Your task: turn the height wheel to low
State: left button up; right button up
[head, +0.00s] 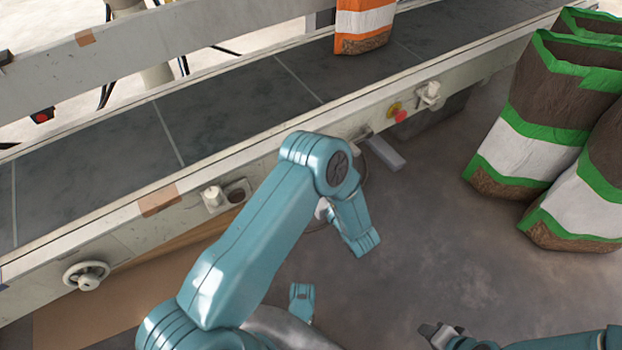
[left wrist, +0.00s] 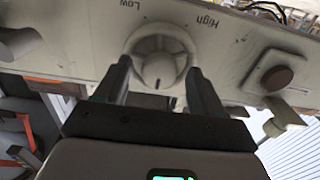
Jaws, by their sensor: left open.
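The height wheel, a pale round knob (left wrist: 160,62) under the printed words Low and High, is in the middle of the left wrist view. Low is at its upper left and High at its upper right. A short dark mark on the knob points to the bottom of that picture. My left gripper (left wrist: 158,72) is open, with one finger on either side of the knob; I cannot tell whether they touch it. In the head view my left arm hides this knob and the gripper. My right gripper (head: 440,334) is at the bottom edge, away from the conveyor.
A brown round button (left wrist: 278,78) is right of the knob in the left wrist view. In the head view a spoked handwheel (head: 70,277) and a red stop button (head: 400,116) are on the conveyor side. Green-edged bags (head: 530,140) stand right; an orange-edged bag (head: 364,22) is on the belt.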

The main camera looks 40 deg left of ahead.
pick_arm(q)
jog(key=shift+a, duration=0.2)
pick_arm(e)
jog(key=shift+w, duration=0.1)
pick_arm(q)
jog(key=c, duration=1.1)
jog(key=shift+o, duration=0.2)
jog(key=shift+m, duration=0.3)
pick_arm(e)
jog(key=shift+r, duration=0.15)
